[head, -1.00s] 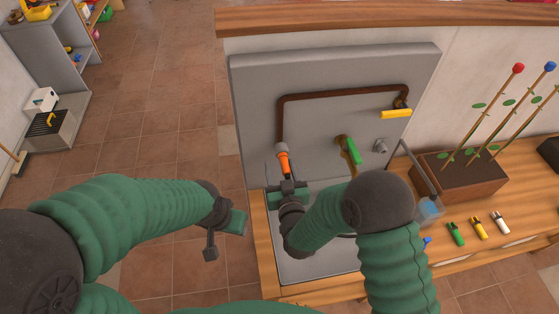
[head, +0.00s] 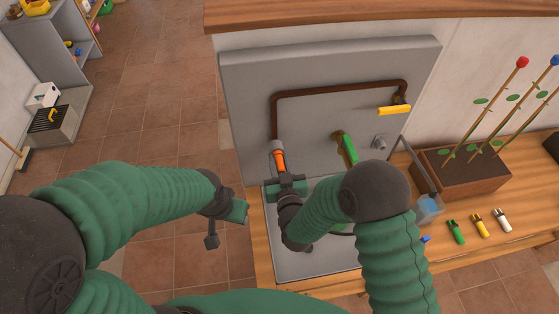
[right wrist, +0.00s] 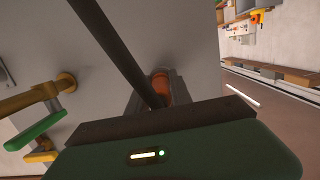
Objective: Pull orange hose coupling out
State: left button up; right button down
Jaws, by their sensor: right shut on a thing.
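The orange hose coupling (head: 280,160) is at the lower end of the brown pipe on the left of the grey boiler panel. My right gripper (head: 283,176) is at its lower end, shut on it. In the right wrist view the orange coupling (right wrist: 162,86) shows partly between the dark fingers; the rest is hidden behind the gripper. My left gripper (head: 226,220) hangs left of the panel, away from the coupling; its finger opening is not clear.
A brown pipe (head: 340,92) runs across the grey panel (head: 240,90). A green handle (head: 349,149) and a yellow handle (head: 394,110) stick out right of the coupling.

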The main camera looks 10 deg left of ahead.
jog(key=shift+s+f, duration=0.15)
jog(key=shift+s, duration=0.35)
jog(key=shift+v, duration=2.05)
jog(key=shift+f, duration=0.2)
